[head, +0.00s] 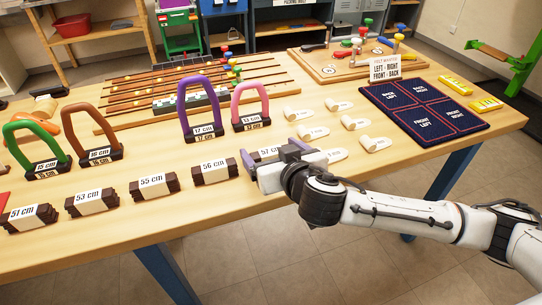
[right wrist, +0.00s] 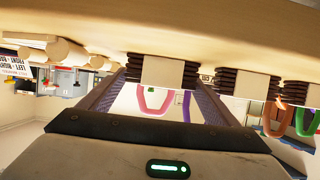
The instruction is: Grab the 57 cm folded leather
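The 57 cm folded leather (head: 246,163) is a dark brown stack with a white labelled band, at the right end of the front row on the table. My right gripper (head: 277,163) is at it and hides much of it in the head view. In the right wrist view the leather (right wrist: 164,71) lies between the two fingertips of the gripper (right wrist: 160,84), one finger by each side. The fingers are apart; whether they touch the leather I cannot tell. My left gripper is not in view.
Folded leathers marked 56 cm (head: 214,167), 55 cm (head: 152,184), 53 cm (head: 92,200) and 51 cm (head: 29,215) stand to the left. Purple (head: 182,98) and pink (head: 236,103) arches stand behind. Pale wooden pegs (head: 313,131) and a dark blue mat (head: 425,108) lie to the right.

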